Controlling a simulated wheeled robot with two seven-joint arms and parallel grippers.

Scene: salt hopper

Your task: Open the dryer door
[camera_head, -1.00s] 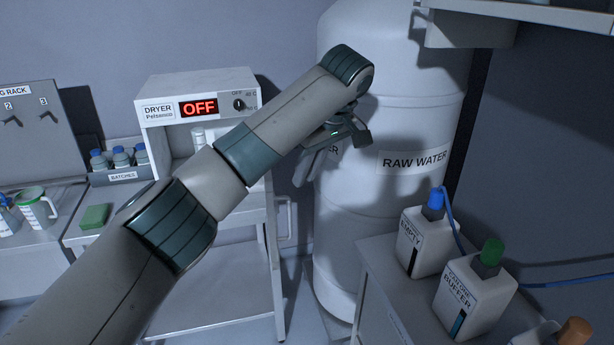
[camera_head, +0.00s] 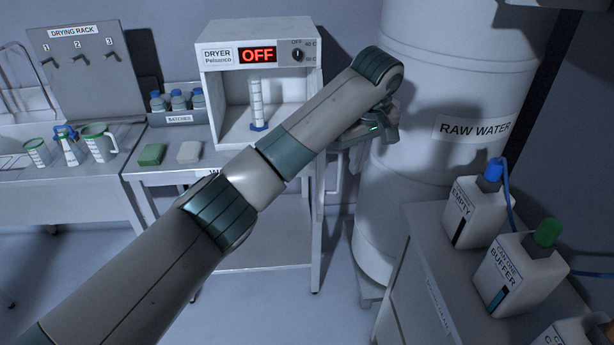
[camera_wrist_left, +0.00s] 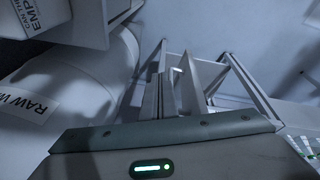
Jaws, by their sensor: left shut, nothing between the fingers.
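The white dryer (camera_head: 225,85) stands on a bench, with a red OFF display and a dial. Its front is uncovered enough that I see a graduated cylinder (camera_head: 257,100) inside. At its right side, a narrow pale panel with a bar-like handle (camera_head: 337,180) stands out. It looks like the door swung out edge-on, but my arm hides much of it. My left gripper (camera_head: 350,156) is shut and empty, right of the dryer near this panel; contact cannot be told. Its fingers also show in the left wrist view (camera_wrist_left: 172,92). My right gripper is out of view.
The raw water tank (camera_head: 450,80) stands close behind and right of my left gripper. Canisters (camera_head: 515,275) stand on a cabinet at lower right. Batch bottles (camera_head: 178,100), a green block (camera_head: 152,154) and a white block (camera_head: 189,152) sit left of the dryer.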

